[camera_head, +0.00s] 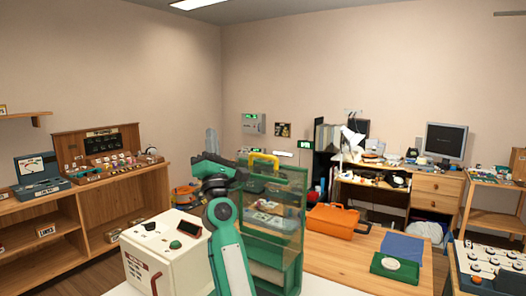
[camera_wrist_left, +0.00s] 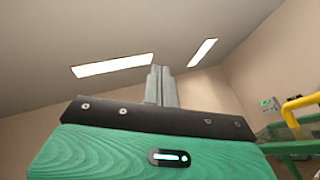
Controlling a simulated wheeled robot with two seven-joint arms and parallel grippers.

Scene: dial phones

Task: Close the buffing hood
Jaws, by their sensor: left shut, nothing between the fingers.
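The buffing hood appears to be the green-framed box with clear panels (camera_head: 288,207), right of the middle in the head view. A yellow handle (camera_head: 263,157) sits at its top, and the handle also shows at the right edge of the left wrist view (camera_wrist_left: 298,107). A clear panel stands upright; I cannot tell how far the hood is open. My left gripper (camera_head: 212,138) is shut and empty, pointing up, to the left of the yellow handle and apart from it. Its closed grey fingers also show in the wrist view (camera_wrist_left: 160,84). My right gripper is in neither view.
A cream box with knobs (camera_head: 150,262) stands at the front, left of my arm. Wooden shelves (camera_head: 130,203) line the left. The air above the hood is clear.

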